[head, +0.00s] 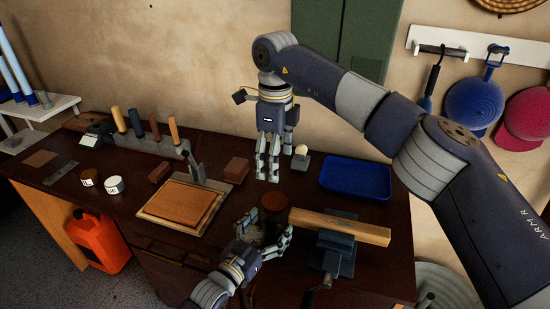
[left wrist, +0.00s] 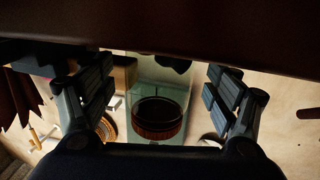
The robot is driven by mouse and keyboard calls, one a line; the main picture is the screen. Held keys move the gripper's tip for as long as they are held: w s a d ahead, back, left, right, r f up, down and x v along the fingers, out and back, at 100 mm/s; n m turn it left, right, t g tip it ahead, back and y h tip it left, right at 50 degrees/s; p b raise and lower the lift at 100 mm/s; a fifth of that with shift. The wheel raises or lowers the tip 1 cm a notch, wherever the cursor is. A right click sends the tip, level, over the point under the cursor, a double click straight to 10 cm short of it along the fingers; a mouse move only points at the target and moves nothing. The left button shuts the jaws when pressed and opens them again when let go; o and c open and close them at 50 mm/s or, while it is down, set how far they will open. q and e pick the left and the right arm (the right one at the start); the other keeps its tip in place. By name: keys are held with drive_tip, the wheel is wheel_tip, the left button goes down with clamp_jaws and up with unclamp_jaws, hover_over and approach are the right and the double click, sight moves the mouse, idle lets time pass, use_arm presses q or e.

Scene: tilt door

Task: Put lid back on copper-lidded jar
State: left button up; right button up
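The copper lid (head: 273,201) shows as a round red-brown disc on the dark bench, just beyond my left gripper. In the left wrist view a clear glass jar (left wrist: 158,92) stands between the fingers, and a copper ribbed ring with a dark face (left wrist: 157,118) shows on or through it. I cannot tell whether this ring is seated on the jar. My left gripper (head: 267,232) is open, low over the bench, its fingers on either side of the glass, with no clear contact. My right gripper (head: 268,176) points down above the bench, behind the lid, its fingers apart and empty.
A vise (head: 338,252) clamping a wooden bar (head: 340,227) stands right of the left gripper. A blue tray (head: 356,178) lies at back right. A wooden board (head: 181,202) lies left, with a brown block (head: 235,170) behind. Two small jars (head: 114,185) stand further left.

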use_arm(q)
drive_tip(key=v, duration=1.2)
drive_tip(key=shift+s+a, duration=0.1)
